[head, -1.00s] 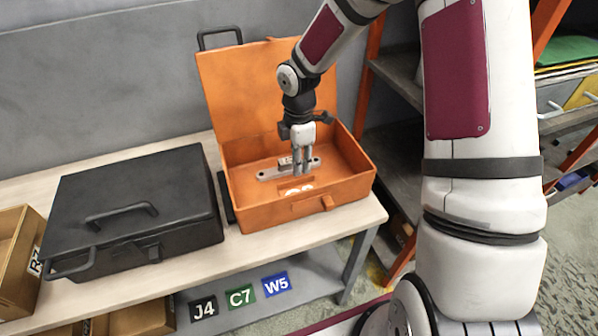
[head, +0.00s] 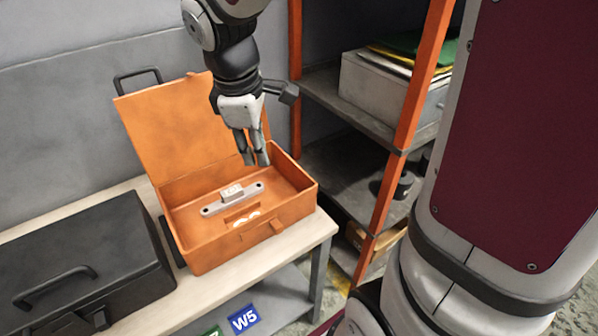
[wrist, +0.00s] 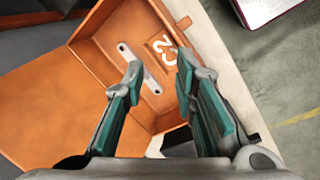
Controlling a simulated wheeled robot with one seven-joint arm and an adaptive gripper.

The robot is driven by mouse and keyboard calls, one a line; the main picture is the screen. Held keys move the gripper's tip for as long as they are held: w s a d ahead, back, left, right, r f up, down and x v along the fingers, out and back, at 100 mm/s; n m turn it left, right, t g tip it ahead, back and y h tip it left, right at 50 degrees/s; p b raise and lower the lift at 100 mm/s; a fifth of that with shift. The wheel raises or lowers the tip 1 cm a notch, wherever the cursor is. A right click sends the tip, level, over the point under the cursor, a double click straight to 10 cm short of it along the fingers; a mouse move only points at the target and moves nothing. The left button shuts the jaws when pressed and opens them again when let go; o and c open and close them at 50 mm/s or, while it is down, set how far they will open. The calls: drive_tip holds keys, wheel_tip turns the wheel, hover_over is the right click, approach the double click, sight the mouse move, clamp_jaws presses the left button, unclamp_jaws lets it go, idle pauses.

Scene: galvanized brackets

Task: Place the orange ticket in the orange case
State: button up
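The orange case (head: 278,214) stands open on the table, its lid (head: 170,125) tilted back. The orange ticket (head: 243,217), with white characters, appears to lie flat on the case floor near the front wall; its edges blend with the case. Its white characters also show in the wrist view (wrist: 161,48). A grey bracket (head: 215,208) with a small labelled block on it lies behind the ticket. My gripper (head: 256,161) is above the case's right rear part, fingers pointing down. In the wrist view the gripper (wrist: 160,72) has parted fingers with nothing between them.
A closed black case (head: 100,255) stands to the left on the table (head: 300,240). An orange-posted shelf (head: 392,150) with a grey box (head: 375,85) is close on the right. A blue W5 label (head: 243,319) is on the lower shelf.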

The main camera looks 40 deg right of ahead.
drive_tip(key=s+a+r+m+t+y, duration=0.1)
drive_tip(key=s+r+m, duration=0.2)
drive_tip(key=s+m, duration=0.2)
drive_tip(key=s+r+m+t+y, duration=0.1)
drive_tip(key=s+m, duration=0.4)
drive_tip(key=s, duration=0.7)
wheel_tip(320, 180, up, 2)
drive_tip(key=shift+a+r+t, duration=0.2)
drive_tip(key=shift+a+t, duration=0.15)
drive_tip(key=shift+t, duration=0.15)
drive_tip(key=shift+c, duration=0.2)
